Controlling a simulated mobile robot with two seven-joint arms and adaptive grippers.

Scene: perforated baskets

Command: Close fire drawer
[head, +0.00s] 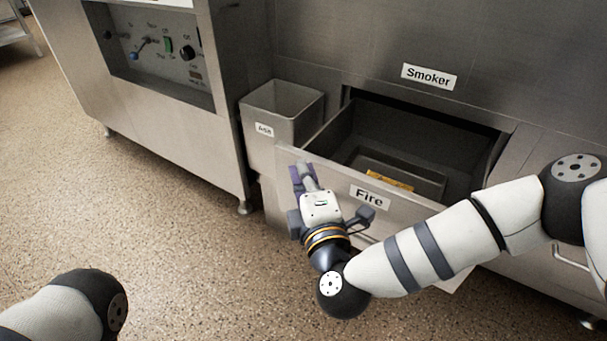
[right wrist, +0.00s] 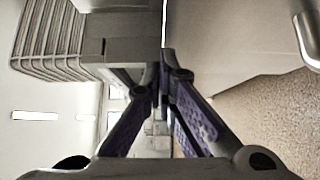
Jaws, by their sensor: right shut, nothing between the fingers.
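The fire drawer (head: 415,213) is a steel drawer with a "Fire" label on its front, below the "Smoker" label. It is pulled out, and its dark inside shows, with a shallow tray and a yellow-orange strip in it. My right gripper (head: 303,176) is in front of the left part of the drawer front, fingers near its upper left edge. In the right wrist view the purple fingers (right wrist: 160,85) converge, with nothing held between them; contact with the drawer cannot be told. My left gripper is out of view; only part of my left arm shows at lower left.
A steel ash bin (head: 262,112) stands directly left of the drawer. A steel cabinet with a control panel (head: 162,52) is further left. The speckled floor (head: 150,220) is clear in front. A metal handle (right wrist: 309,42) shows in the right wrist view.

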